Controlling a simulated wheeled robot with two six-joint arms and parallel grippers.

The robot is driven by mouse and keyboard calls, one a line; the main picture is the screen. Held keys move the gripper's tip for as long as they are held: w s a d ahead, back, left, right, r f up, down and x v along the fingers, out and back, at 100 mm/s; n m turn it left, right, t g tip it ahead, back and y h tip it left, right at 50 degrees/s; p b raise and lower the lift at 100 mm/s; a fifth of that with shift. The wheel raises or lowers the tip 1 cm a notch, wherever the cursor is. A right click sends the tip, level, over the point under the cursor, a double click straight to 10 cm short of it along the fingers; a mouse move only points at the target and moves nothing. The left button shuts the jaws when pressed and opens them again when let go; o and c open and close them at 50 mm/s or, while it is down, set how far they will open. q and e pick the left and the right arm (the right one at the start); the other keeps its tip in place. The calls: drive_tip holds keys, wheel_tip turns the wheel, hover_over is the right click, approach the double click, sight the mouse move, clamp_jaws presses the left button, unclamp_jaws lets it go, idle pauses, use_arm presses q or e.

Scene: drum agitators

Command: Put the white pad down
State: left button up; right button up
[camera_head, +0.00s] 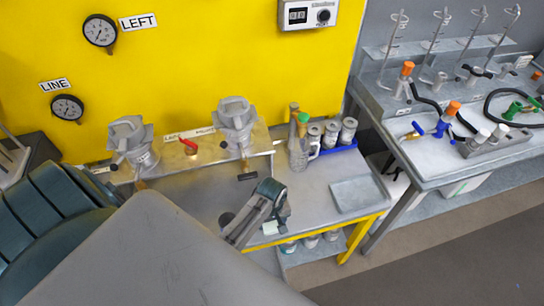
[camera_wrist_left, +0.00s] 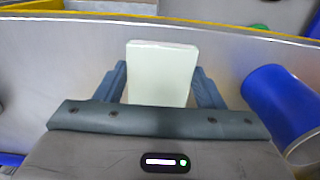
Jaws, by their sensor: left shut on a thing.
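My left gripper (camera_head: 282,212) hangs over the grey bench in the head view, its arm reaching in from the lower left. In the left wrist view its two blue-grey fingers (camera_wrist_left: 162,88) are shut on the white pad (camera_wrist_left: 162,70), one on each side. The pad is a pale, flat rectangular block that stands out beyond the fingers. In the head view the gripper mostly hides the pad, and only a small pale patch shows by the fingers. I cannot tell whether the pad touches the bench. My right gripper is not in view.
A grey square tray (camera_head: 357,194) lies on the bench right of the gripper. Behind stand a clear jug (camera_head: 298,152) and several jars in a blue holder (camera_head: 334,150). Bare bench (camera_head: 312,185) lies between. A blue cylinder (camera_wrist_left: 282,103) lies close right in the wrist view.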

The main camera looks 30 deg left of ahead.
sight(272, 224)
use_arm(q)
drive_tip(key=shift+f, duration=0.1)
drive_tip(key=o, duration=0.9)
drive_tip(key=shift+o, duration=0.2)
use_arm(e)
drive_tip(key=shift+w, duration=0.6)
use_arm(q)
drive_tip(key=shift+r, duration=0.55)
wheel_tip(272, 224, up, 11)
drive_tip(key=b, duration=0.3)
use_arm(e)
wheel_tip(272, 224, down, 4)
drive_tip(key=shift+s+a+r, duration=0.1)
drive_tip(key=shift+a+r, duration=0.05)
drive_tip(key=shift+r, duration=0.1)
use_arm(q)
drive_tip(key=shift+r, duration=0.1)
